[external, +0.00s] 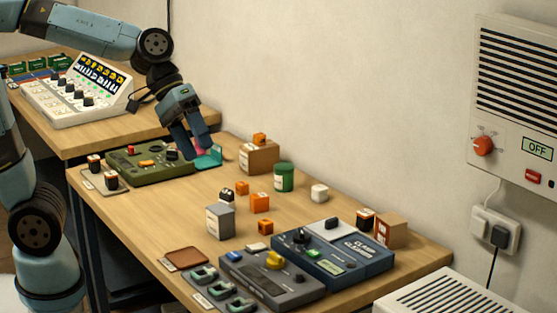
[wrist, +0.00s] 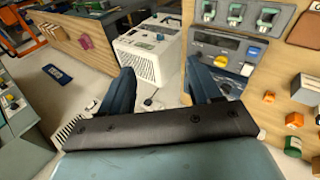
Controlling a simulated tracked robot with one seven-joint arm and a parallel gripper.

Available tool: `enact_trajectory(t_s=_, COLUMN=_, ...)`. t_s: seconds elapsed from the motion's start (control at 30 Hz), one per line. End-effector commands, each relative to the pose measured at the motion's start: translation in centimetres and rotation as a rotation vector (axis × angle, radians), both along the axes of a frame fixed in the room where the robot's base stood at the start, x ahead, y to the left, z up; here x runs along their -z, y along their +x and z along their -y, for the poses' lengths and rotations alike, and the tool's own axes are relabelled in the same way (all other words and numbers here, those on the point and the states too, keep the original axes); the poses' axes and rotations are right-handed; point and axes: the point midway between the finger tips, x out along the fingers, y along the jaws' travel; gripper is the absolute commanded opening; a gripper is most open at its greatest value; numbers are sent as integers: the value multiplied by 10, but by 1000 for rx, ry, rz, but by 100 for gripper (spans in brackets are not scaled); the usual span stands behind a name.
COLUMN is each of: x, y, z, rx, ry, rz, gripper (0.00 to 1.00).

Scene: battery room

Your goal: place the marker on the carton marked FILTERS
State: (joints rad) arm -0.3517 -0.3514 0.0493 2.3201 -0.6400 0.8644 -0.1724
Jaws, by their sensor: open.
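My gripper (external: 200,150) points down over the back left of the near table in the external view, its fingers apart. In the wrist view, its open fingers (wrist: 160,88) show nothing between their tips. A small pink thing (external: 199,153) shows between the fingers in the external view, above a teal tray (external: 209,160); I cannot tell whether it is the marker or whether the fingers touch it. A brown carton (external: 259,157) with an orange cube on top stands right of the gripper. Another brown carton (external: 391,231) stands at the table's right. Their labels are too small to read.
A green panel (external: 150,167) lies just left of the gripper. A green canister (external: 284,177), a white block (external: 319,193), a grey box (external: 220,222) and several orange cubes stand mid-table. Dark consoles (external: 330,257) fill the front right. A wall rises behind.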

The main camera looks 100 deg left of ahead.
Motion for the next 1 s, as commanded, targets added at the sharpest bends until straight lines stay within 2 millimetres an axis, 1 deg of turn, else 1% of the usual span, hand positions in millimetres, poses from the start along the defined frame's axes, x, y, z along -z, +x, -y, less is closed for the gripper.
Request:
enact_trajectory(t_s=0.03, x=-2, y=-16, z=16, rx=84, ry=68, rz=8, gripper=63)
enact_trajectory(t_s=0.1, x=-1, y=-38, z=32, rx=194, ry=168, rz=13, gripper=63)
enact_trajectory(t_s=0.2, x=1, y=-68, z=48, rx=345, ry=312, rz=25, gripper=63)
enact_trajectory(t_s=0.3, x=3, y=-96, z=57, rx=483, ry=452, rz=41, gripper=63)
enact_trajectory(t_s=0.43, x=6, y=-123, z=61, rx=620, ry=605, rz=62, gripper=63)
enact_trajectory(t_s=0.5, x=7, y=-132, z=61, rx=669, ry=664, rz=70, gripper=63)
enact_trajectory(t_s=0.63, x=8, y=-141, z=60, rx=719, ry=727, rz=79, gripper=63)
enact_trajectory(t_s=1.0, x=9, y=-142, z=59, rx=729, ry=740, rz=79, gripper=63)
